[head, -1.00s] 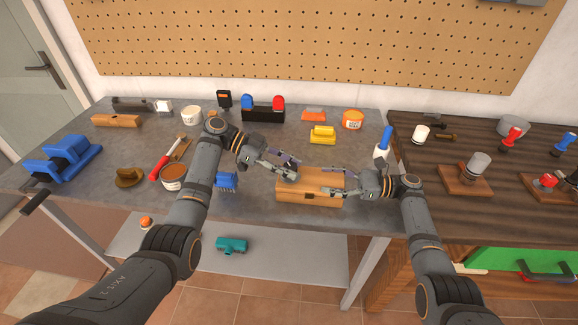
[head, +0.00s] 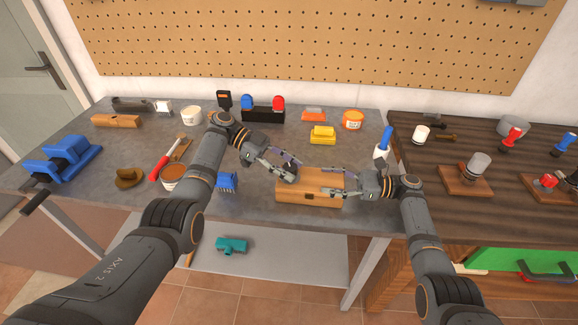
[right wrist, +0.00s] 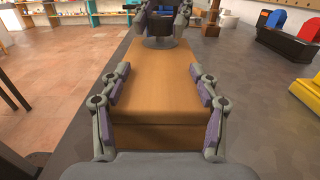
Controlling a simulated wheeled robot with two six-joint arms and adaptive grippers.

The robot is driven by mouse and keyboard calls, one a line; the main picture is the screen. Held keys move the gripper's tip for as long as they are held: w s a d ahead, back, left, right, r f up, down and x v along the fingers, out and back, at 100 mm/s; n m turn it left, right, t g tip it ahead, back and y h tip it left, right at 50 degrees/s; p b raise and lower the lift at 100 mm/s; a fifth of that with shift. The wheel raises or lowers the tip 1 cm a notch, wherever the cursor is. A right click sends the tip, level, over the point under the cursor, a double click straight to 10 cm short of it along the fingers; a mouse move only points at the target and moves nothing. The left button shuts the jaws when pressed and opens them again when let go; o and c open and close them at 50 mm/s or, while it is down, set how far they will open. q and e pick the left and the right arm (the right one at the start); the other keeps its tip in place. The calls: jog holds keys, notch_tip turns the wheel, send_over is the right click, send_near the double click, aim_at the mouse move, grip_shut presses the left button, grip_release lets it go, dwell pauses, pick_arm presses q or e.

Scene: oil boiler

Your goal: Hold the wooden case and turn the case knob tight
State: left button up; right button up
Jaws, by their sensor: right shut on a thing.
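The wooden case (head: 310,198) is a light brown block lying at the front edge of the grey workbench. My right gripper (head: 335,192) is shut on its right part, and the right wrist view shows a finger along each side of the case (right wrist: 165,85). My left gripper (head: 292,170) is at the case's left end, its fingers spread apart. A dark round knob (right wrist: 160,43) shows at the far end of the case in the right wrist view, close to the left fingers. The knob is hidden in the head view, and contact with it is unclear.
A blue brush (head: 227,181) and a brown tin (head: 172,176) stand left of the case. A yellow block (head: 322,135) and a blue-tipped white bottle (head: 384,143) are behind it. A blue vise (head: 62,160) is far left.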

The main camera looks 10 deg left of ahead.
aim_at(289, 166)
pick_arm(q)
jog(key=shift+o, duration=1.1)
jog(key=shift+r, duration=0.1)
notch_tip(289, 166, up, 10)
